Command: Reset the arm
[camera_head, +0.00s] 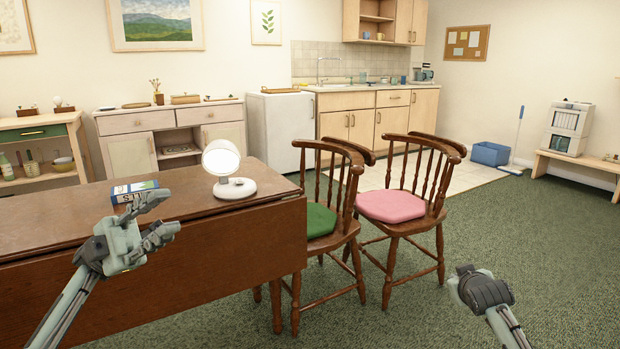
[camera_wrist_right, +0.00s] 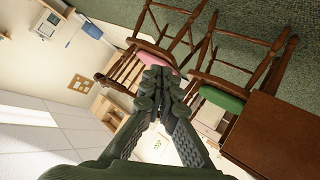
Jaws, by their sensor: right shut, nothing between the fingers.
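My left gripper (camera_head: 163,217) is in front of the brown drop-leaf table (camera_head: 235,241) in the head view, its fingers spread apart with nothing between them. My right gripper (camera_wrist_right: 160,76) is shut and empty in the right wrist view, its fingertips together. In the head view my right arm's end (camera_head: 480,287) hangs over the green carpet at the lower right, and its fingers are hard to make out. Neither gripper appears to touch anything.
A white round lamp or mirror (camera_head: 221,160) and a blue-white box (camera_head: 134,191) are on the table. Two wooden chairs stand right of it, with a green cushion (camera_head: 319,220) and a pink cushion (camera_head: 390,206). The carpet (camera_head: 560,240) at right is clear.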

